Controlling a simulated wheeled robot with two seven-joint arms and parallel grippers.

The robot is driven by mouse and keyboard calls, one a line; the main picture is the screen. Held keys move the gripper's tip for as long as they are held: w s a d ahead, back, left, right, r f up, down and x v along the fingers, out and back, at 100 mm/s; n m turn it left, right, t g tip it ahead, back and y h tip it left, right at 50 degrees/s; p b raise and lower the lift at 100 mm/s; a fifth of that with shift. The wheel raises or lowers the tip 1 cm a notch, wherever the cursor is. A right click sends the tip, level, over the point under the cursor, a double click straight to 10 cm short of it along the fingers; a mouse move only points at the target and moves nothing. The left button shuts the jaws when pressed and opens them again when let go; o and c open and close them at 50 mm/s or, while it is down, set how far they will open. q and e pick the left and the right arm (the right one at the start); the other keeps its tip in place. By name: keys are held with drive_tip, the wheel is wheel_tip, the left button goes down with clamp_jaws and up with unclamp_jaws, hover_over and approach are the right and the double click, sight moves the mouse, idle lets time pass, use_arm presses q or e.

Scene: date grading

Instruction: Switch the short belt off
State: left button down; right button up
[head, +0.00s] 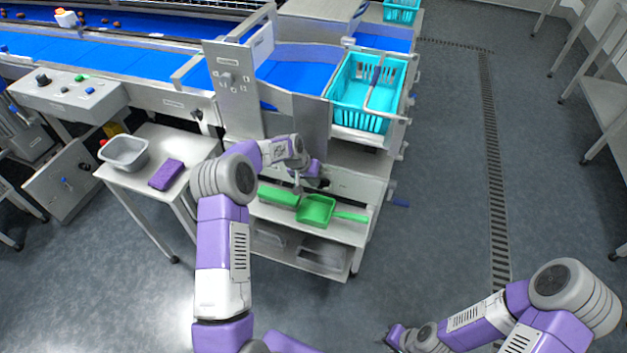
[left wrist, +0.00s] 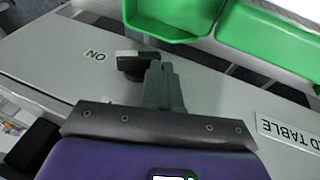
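The short belt (head: 298,75) is a blue strip between steel side plates, ending by the turquoise crate. My left gripper (head: 318,183) is low at the front of its frame, above the green dustpan. A label reading "NO" in this view (left wrist: 95,55) is beside the handle. My right gripper (head: 395,338) is at the bottom edge, its fingers unclear.
A green dustpan (head: 316,210) and another green tool (head: 278,196) lie on the lower shelf. The turquoise crate (head: 342,118) stands above. A side table (head: 140,187) holds a grey tub (head: 124,152) and a purple sponge (head: 166,174).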

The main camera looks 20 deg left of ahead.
idle(0.5)
use_arm(q)
drive_tip(key=shift+d+r, duration=0.25)
drive_tip(key=shift+d, duration=0.6)
drive_tip(key=w+p+v, duration=0.1)
drive_tip(key=p+v, duration=0.4)
drive_tip(key=v, duration=0.9)
drive_tip(key=shift+a+r, duration=0.2)
